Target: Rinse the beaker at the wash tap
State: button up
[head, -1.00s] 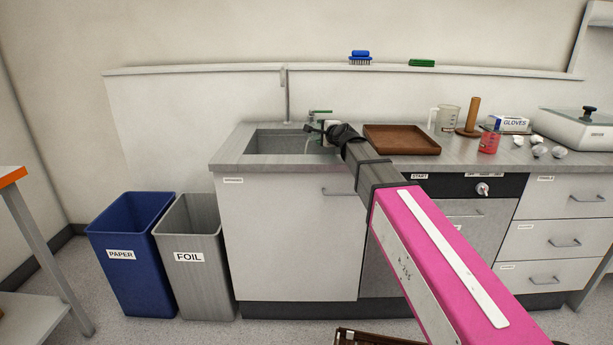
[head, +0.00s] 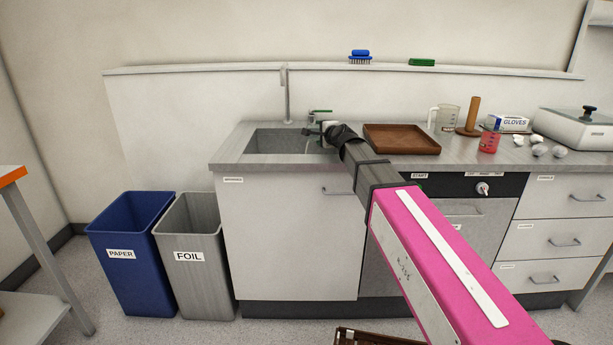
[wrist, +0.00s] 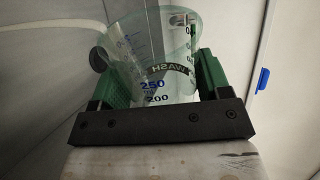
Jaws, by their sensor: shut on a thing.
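My gripper (wrist: 152,85) is shut on a clear beaker (wrist: 150,50) with blue graduation marks, held between its green fingers. A WASH label shows through or behind the beaker's glass in the wrist view. In the head view my gripper (head: 315,129) is over the right rear part of the sink (head: 270,142), right by the wash tap (head: 320,112) with its green lever. The beaker is hard to make out there, partly hidden by my wrist. I cannot tell whether water is running or is in the beaker.
A brown tray (head: 401,147) lies right of the sink. Further right stand a clear jug (head: 448,117), a wooden peg stand (head: 472,120), a beaker of red liquid (head: 489,142), a gloves box (head: 510,123) and crumpled white pieces (head: 540,150). Blue (head: 140,240) and grey (head: 196,240) bins stand left.

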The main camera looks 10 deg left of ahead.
jog(key=shift+s+a+r+n, duration=0.1)
jog(key=shift+a+n, duration=0.05)
jog(key=shift+n, duration=0.25)
dwell(0.3)
